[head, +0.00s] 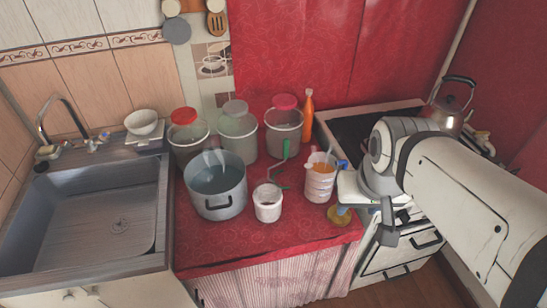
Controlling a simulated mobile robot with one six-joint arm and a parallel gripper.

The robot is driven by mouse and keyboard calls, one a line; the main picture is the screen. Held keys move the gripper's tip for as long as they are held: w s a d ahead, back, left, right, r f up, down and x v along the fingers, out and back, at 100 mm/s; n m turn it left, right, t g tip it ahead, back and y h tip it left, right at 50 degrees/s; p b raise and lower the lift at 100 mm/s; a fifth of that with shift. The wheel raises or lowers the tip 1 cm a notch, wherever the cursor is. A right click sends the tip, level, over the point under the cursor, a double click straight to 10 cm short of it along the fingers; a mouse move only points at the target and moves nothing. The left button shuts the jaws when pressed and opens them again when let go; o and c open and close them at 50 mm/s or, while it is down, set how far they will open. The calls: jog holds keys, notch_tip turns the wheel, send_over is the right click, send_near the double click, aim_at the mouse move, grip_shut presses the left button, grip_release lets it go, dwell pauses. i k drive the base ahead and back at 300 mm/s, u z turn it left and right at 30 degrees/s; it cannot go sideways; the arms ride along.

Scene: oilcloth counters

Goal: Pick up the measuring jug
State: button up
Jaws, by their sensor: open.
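A pale tub-shaped vessel (320,182) with reddish marks and orange contents stands on the red counter cloth, right of centre; it may be the measuring jug, but I cannot make out a spout or scale. A smaller white container (268,204) stands to its left. My gripper (352,192) is open, just right of the orange-filled vessel at the counter's right side. Its fingers are partly hidden by its own body, and I cannot tell if it touches the vessel.
A large grey pot (216,186) stands left of the white container. Several lidded buckets (284,132) and an orange bottle (308,115) stand behind. A stove with a kettle (448,108) is at the right, a sink (90,225) at the left. The front cloth (225,240) is clear.

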aim_at(319, 183)
jog(key=u, duration=1.8)
jog(key=k, duration=1.25)
jog(key=z, duration=1.2)
jog(key=i, duration=1.05)
jog(key=z, duration=0.1)
